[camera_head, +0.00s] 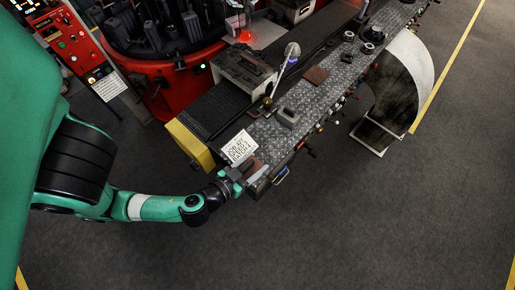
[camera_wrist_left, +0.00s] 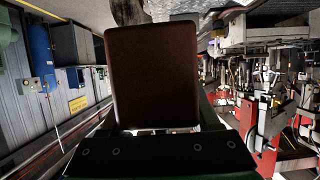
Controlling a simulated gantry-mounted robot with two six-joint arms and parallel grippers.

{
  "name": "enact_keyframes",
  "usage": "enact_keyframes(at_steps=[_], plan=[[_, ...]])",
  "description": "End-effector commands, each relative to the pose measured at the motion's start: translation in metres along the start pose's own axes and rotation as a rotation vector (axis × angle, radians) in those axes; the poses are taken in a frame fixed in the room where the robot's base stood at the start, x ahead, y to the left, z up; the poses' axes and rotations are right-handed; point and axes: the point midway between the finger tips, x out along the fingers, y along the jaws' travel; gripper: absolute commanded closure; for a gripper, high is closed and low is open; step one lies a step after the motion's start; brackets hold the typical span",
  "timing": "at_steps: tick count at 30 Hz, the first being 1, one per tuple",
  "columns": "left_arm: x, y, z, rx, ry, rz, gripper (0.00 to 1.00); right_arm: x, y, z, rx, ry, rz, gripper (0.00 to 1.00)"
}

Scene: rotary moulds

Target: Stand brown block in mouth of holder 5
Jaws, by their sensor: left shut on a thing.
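The brown block (camera_wrist_left: 152,75) fills the middle of the left wrist view, a dark brown slab with rounded corners. My left gripper (camera_head: 239,178) is shut on it near the front end of the metal-topped bench (camera_head: 265,145), beside the white sign. In the head view the block is small and hard to make out at the gripper. A red rotary machine (camera_head: 165,70) with several dark upright holders stands at the top left. I cannot read which one is holder 5, and its mouth does not show clearly. My right gripper is not in view.
On the bench are a white sign (camera_head: 240,147), a grey block (camera_head: 288,117), a brown flat piece (camera_head: 317,75) and a lamp (camera_head: 291,52). A red control panel (camera_head: 70,42) stands at the upper left. The floor in front is clear.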

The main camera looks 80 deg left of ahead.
Motion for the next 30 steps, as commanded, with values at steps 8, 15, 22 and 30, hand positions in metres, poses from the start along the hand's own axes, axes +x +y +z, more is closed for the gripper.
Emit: enact_keyframes(at_steps=[8, 15, 22, 30], plan=[[0.026, -0.006, 0.011, -0.014, 0.005, -0.008, 1.00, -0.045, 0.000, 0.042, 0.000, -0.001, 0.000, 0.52], [0.066, -0.018, -0.002, -0.008, 0.006, -0.009, 1.00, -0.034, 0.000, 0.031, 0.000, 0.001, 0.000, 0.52], [0.126, -0.029, 0.019, -0.005, 0.007, -0.004, 1.00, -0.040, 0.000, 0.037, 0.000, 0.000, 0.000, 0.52], [0.156, -0.033, 0.034, -0.001, 0.007, 0.001, 1.00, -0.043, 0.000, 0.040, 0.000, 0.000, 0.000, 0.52]])
